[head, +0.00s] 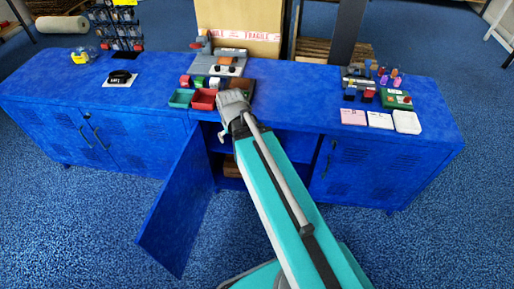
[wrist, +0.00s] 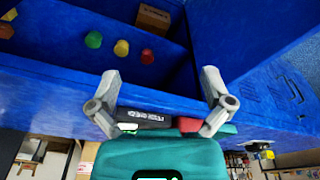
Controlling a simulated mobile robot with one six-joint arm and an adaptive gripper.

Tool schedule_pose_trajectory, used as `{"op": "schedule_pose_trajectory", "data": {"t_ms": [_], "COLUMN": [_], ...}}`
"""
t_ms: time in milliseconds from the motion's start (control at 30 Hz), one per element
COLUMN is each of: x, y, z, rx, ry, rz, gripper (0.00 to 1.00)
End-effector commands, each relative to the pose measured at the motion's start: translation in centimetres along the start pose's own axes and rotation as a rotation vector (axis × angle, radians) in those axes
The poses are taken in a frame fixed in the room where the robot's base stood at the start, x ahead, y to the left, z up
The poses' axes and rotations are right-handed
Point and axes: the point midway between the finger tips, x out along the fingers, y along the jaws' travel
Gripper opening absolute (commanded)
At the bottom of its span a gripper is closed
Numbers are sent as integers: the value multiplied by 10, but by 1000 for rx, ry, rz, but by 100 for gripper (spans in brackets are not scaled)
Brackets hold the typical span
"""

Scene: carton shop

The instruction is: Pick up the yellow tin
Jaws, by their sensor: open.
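The yellow tin (wrist: 121,48) stands inside the open cabinet, between a green tin (wrist: 93,40) and a red tin (wrist: 147,57) in the wrist view, which looks upside down. In the head view my arm and the cabinet top hide the tins. My gripper (wrist: 160,78) is open and empty, with its fingers spread wide. The tin shows beyond the fingers, between them and left of the middle, apart from both. In the head view my gripper (head: 223,130) is at the front edge of the cabinet top, by the opening.
A small brown carton (wrist: 152,19) is in the cabinet near the tins. The blue cabinet door (head: 178,210) stands open at the left of the opening. Red (head: 203,100) and green (head: 181,98) bins sit on the cabinet top close to my gripper.

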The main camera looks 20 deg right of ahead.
Motion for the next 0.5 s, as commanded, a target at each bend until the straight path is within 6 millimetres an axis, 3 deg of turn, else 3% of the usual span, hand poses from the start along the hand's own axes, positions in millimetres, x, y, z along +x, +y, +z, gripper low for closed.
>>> {"op": "schedule_pose_trajectory", "data": {"t_ms": [33, 500], "x": [21, 112], "y": [3, 32], "z": [-2, -22], "rx": [10, 87], "ry": [10, 113], "rz": [2, 21], "gripper": [100, 100]}}
